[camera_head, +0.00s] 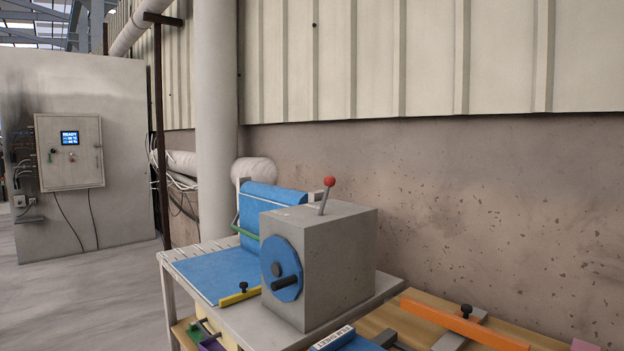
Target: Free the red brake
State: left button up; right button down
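A short lever with a red ball knob (330,181) stands up from the top of a grey box (345,265). The lever tilts a little to the right. It is the only clearly red handle on the box; I cannot tell whether it is engaged. The box's left face carries a blue disc (272,256) with a dark crank handle (285,284) sticking out. The box sits on a pale slab-topped table (395,289). Neither of my grippers is in view.
Blue sheet (215,272) runs over the table from a blue-covered upright part. A yellow bar (240,296) with a black knob lies at its front. An orange bar (465,325) lies on a wooden surface at right. A wall stands close behind; a control panel (70,150) hangs far left.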

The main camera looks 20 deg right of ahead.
aim_at(330, 181)
jog(key=i+j, duration=0.15)
jog(key=i, duration=0.3)
jog(key=i+j, duration=0.15)
jog(key=i, duration=0.35)
jog(key=j+u, duration=0.05)
